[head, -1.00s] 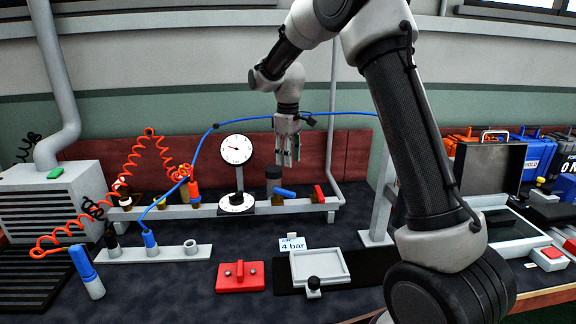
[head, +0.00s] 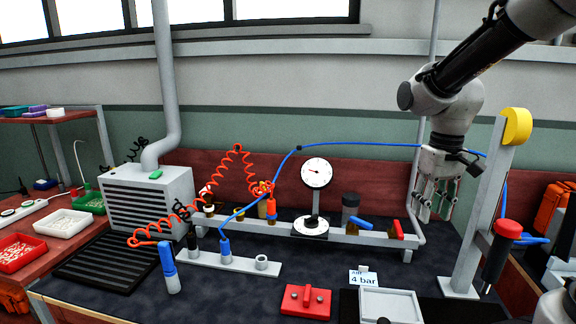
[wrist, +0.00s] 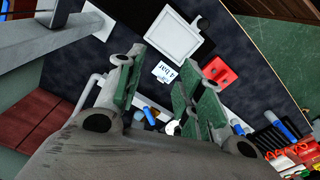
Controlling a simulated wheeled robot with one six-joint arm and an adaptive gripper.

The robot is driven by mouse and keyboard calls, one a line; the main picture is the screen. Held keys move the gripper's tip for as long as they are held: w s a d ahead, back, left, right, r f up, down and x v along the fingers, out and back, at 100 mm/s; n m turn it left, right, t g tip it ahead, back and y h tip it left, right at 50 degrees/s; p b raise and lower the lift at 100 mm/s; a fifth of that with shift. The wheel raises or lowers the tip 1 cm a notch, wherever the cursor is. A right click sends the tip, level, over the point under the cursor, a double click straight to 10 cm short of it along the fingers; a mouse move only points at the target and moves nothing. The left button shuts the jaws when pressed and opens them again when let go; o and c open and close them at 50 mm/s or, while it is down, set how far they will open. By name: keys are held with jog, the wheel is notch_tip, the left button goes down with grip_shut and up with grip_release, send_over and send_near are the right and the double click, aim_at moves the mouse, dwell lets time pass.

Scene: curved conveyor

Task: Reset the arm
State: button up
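My gripper (head: 432,207) hangs fingers-down in the head view, near the right end of the grey valve rail (head: 380,238) and left of the grey post. Its fingers stand apart with nothing between them. In the wrist view my gripper (wrist: 160,85) also shows two separated green-padded fingers with the bench behind the gap. My arm comes in from the upper right of the head view and is bent at the wrist.
A grey post (head: 480,225) with a yellow disc (head: 516,126) and a hanging red-topped tool (head: 498,250) stands close right of my gripper. A blue hose (head: 380,145) runs behind it. A dial gauge (head: 316,173), red block (head: 303,301) and white tray (head: 390,306) are on the bench.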

jog(key=s+d+r+m+t, duration=0.1)
jog(key=s+d+r+t, duration=0.1)
jog(key=s, duration=0.5)
jog(key=s+d+r+m+t, duration=0.1)
jog(key=s+d+r+t, duration=0.1)
jog(key=s, duration=0.5)
jog(key=shift+s+d+r, duration=0.2)
jog(key=shift+s+r, duration=0.15)
jog(key=shift+r, duration=0.3)
